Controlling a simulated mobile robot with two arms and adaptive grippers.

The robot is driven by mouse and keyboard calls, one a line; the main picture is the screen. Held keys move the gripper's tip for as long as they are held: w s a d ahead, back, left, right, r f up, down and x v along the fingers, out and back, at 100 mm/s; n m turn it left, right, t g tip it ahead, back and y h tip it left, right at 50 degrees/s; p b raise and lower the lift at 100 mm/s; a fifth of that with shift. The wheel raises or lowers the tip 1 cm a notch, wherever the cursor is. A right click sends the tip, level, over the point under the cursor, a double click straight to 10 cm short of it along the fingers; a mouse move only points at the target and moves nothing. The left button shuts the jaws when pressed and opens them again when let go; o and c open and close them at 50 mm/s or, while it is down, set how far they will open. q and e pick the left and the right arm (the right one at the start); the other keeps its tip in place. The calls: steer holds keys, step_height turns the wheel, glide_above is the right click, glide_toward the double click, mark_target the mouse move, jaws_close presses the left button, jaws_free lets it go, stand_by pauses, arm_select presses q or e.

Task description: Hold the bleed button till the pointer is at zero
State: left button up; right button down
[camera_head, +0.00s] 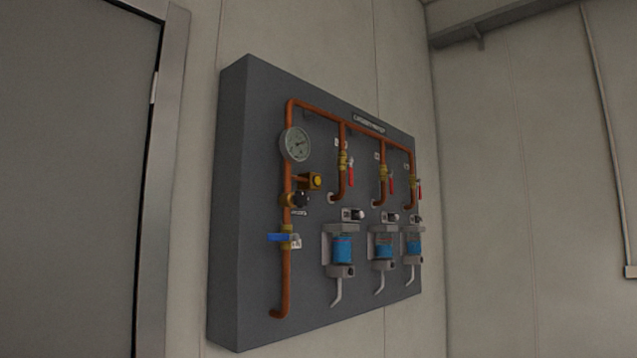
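A round pressure gauge (297,144) with a pale dial sits at the upper left of a dark grey wall panel (232,230). Its pointer is too small to read. Below it, a brass block (315,181) stands out from the copper pipe. A black knob (300,199) on a brass fitting is just under that, with a small unreadable label beside it. I cannot tell for certain which of these is the bleed button. Neither of my grippers is in view.
A blue-handled valve (277,237) is on the lower copper pipe (286,275). Red-handled valves (350,171) hang on the branches, above several units with blue liquid (342,249). A grey door (75,180) is at left. The space before the panel looks clear.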

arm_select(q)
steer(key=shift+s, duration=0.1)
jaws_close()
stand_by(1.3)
